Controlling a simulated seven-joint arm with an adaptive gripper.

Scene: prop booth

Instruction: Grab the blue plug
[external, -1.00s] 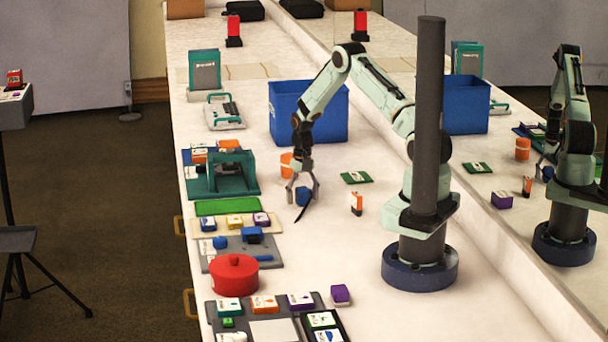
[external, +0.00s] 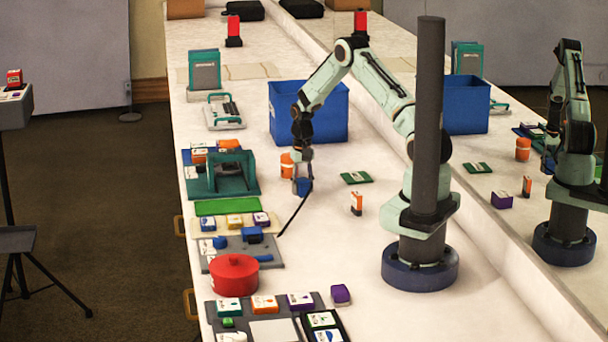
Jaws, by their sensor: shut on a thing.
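The blue plug (external: 303,187) is a small blue block with a dark cord trailing down and left from it toward the grey board. It is between the fingers of my gripper (external: 303,180) near the middle of the white table. My gripper points down and is shut on the plug. The fingers hide part of the plug, and I cannot tell whether it is raised off the table.
An orange cup (external: 287,166) stands close behind my gripper. A large blue bin (external: 335,125) is farther back. A green card (external: 356,177) and an orange-white box (external: 356,203) lie to the right. A teal stand (external: 230,180) and a red pot (external: 234,275) are left.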

